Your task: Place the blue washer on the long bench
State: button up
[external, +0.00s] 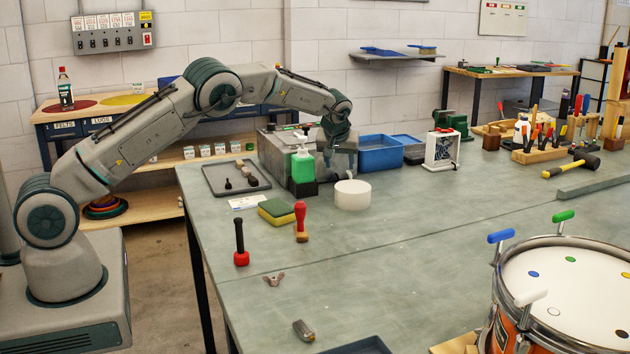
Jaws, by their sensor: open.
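The long bench (390,260) is most likely the large grey-green work surface filling the middle and right. I cannot make out a blue washer for certain. A small blue disc (533,274) shows on the white drum head at the lower right, but it may be only a mark. My gripper (343,168) points down over the far left part of the bench, behind the white cylinder (352,194) and to the right of the green bottle (302,166). It is open. Its fingertips are small and partly hidden, and I see nothing held between them.
A grey tray (216,184), sponge (277,211), red-handled stamp (301,222) and wing nut (274,279) lie on the bench's left part. Blue bins (380,154) stand behind my gripper. The drum (570,295) fills the lower right. The bench's middle is clear.

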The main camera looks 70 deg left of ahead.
jog(key=s+d+r+m+h, duration=0.2)
jog(key=s+d+r, duration=0.6)
jog(key=s+r, duration=0.4)
jog(key=s+d+r+m+h, duration=0.1)
jog(key=s+d, duration=0.3)
jog(key=s, duration=0.4)
jog(key=s+d+r+m+h, duration=0.1)
jog(key=s+d+m, duration=0.2)
jog(key=s, duration=0.6)
jog(key=s+d+r+m, duration=0.2)
jog(key=s+d, duration=0.5)
jog(key=s, duration=0.1)
jog(key=shift+s+m+h, duration=0.3)
jog(key=shift+s+h, duration=0.1)
jog(key=shift+o, duration=0.3)
jog(key=s+d+f+m, duration=0.2)
jog(key=s+d+f, duration=0.1)
jog(key=s, duration=0.6)
jog(key=shift+s, duration=0.3)
jog(key=shift+o, duration=0.5)
jog(key=shift+s+f+m, duration=0.2)
jog(key=shift+s+m, duration=0.1)
jog(key=shift+s, duration=0.1)
